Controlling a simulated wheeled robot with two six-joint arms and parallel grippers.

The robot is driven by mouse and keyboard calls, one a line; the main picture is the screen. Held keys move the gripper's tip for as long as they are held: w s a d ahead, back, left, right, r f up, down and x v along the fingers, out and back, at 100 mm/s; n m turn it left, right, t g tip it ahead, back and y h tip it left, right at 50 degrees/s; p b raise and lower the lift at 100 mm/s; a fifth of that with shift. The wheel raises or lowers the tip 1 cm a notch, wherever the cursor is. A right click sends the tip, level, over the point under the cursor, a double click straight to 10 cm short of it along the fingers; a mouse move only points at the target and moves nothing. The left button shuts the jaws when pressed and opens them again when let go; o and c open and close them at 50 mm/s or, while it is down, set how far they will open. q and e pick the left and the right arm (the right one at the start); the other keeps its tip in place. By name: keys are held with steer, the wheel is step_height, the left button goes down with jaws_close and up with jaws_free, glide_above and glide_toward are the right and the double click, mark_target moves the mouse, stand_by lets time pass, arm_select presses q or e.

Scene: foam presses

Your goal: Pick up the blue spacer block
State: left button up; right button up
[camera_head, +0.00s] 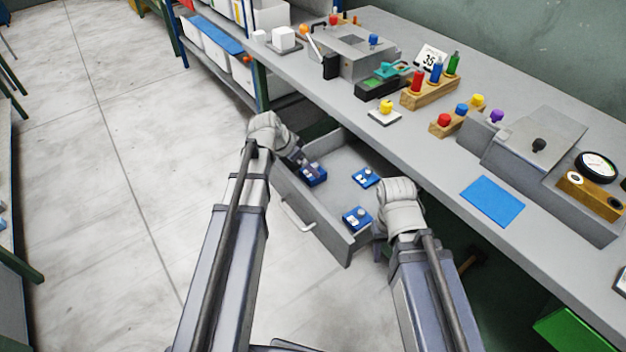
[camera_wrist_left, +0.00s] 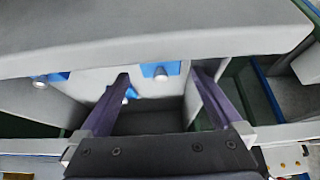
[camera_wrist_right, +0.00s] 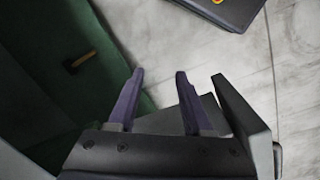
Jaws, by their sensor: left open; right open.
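Blue blocks, each with a round grey knob, lie in the open grey drawer (camera_head: 330,222): one at the left (camera_head: 314,177), one at the back right (camera_head: 366,178) and one at the front (camera_head: 357,218). I cannot tell which is the spacer block. My left gripper (camera_head: 303,163) is open over the drawer, close to the left block and partly hiding it. In the left wrist view, blue blocks show left of the fingers (camera_wrist_left: 50,77) and between them (camera_wrist_left: 160,70). My right gripper (camera_wrist_right: 160,74) is open and empty beside the drawer's right front corner, mostly hidden by its wrist in the head view.
The bench (camera_head: 420,150) above the drawer holds fixtures, coloured knobs and a blue mat (camera_head: 492,200). Shelves with white bins (camera_head: 222,55) stand at the back left. A green box (camera_head: 570,335) is at the lower right. The floor at left is clear.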

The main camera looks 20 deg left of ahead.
arm_select(q)
steer(key=b+x, duration=0.5)
steer(key=x, duration=0.1)
stand_by(0.3)
jaws_close()
stand_by(0.7)
